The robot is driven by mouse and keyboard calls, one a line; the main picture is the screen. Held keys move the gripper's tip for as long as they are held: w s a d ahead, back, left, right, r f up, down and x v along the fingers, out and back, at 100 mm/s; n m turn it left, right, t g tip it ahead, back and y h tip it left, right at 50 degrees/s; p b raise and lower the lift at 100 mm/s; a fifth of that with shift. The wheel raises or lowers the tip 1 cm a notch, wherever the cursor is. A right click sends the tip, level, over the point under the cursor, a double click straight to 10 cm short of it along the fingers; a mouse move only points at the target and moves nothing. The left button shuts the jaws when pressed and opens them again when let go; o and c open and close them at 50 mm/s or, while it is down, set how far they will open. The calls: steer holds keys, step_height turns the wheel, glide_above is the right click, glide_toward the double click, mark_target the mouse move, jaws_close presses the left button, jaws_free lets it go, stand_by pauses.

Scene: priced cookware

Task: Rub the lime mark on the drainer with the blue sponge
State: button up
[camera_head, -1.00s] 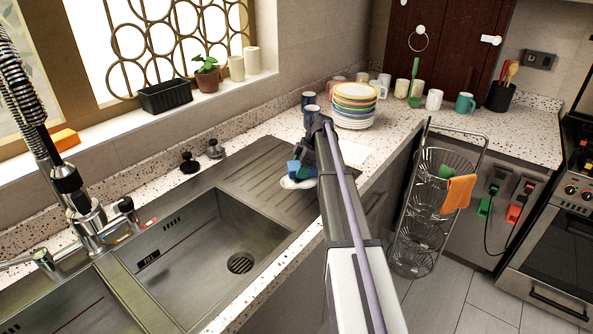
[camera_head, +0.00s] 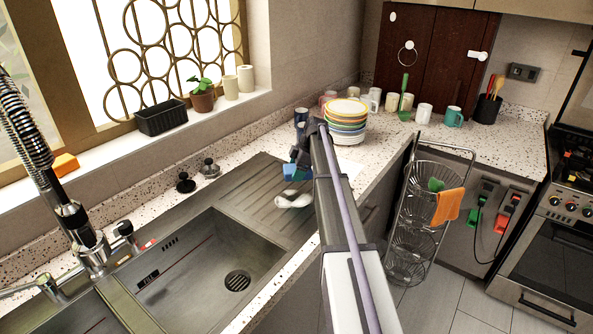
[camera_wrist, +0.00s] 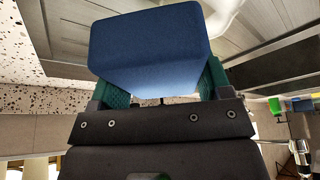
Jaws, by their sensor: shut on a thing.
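My gripper (camera_head: 299,163) is shut on the blue sponge (camera_head: 291,172), over the far right part of the ribbed steel drainer (camera_head: 258,192). The wrist view shows the blue sponge (camera_wrist: 150,45) between green fingers of my gripper (camera_wrist: 160,82). The white lime mark (camera_head: 293,201) lies on the drainer, just on the near side of the sponge in the head view. The mark (camera_wrist: 226,14) also shows at the top of the wrist view, beyond the sponge. Whether the sponge touches the drainer, I cannot tell. My arm hides the drainer's right edge.
A stack of plates (camera_head: 346,122) and several mugs stand on the counter behind my gripper. The sink basin (camera_head: 205,270) is left of the drainer, with the tap (camera_head: 85,235) further left. A wire basket rack (camera_head: 418,215) stands on the floor at right.

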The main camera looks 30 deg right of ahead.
step_height(320, 180, up, 3)
steer(key=p, duration=0.3)
steer(key=shift+r, duration=0.1)
steer(key=shift+f, duration=0.2)
